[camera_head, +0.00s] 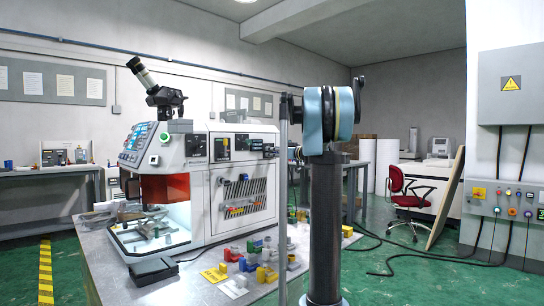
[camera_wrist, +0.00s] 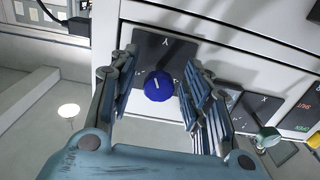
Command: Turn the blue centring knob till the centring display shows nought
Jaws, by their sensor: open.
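In the wrist view, the blue knob (camera_wrist: 158,86) has a white pointer line and sits on a dark plate marked Y (camera_wrist: 150,48) on a pale machine front. My gripper (camera_wrist: 160,70) is open, with one finger on each side of the knob. I see a gap at both sides; whether a fingertip touches the knob is unclear. A dark display (camera_wrist: 302,108) with red and green characters is cut off at the right edge, and I cannot read a value. In the head view, the machine (camera_head: 190,190) stands on a table; the knob and gripper cannot be made out.
A green knob (camera_wrist: 267,137) is beside a plate marked X (camera_wrist: 262,106), right of my gripper. In the head view, coloured blocks (camera_head: 255,258) lie on the grey table (camera_head: 205,285) before the machine. A red chair (camera_head: 408,197) and cables are on the green floor.

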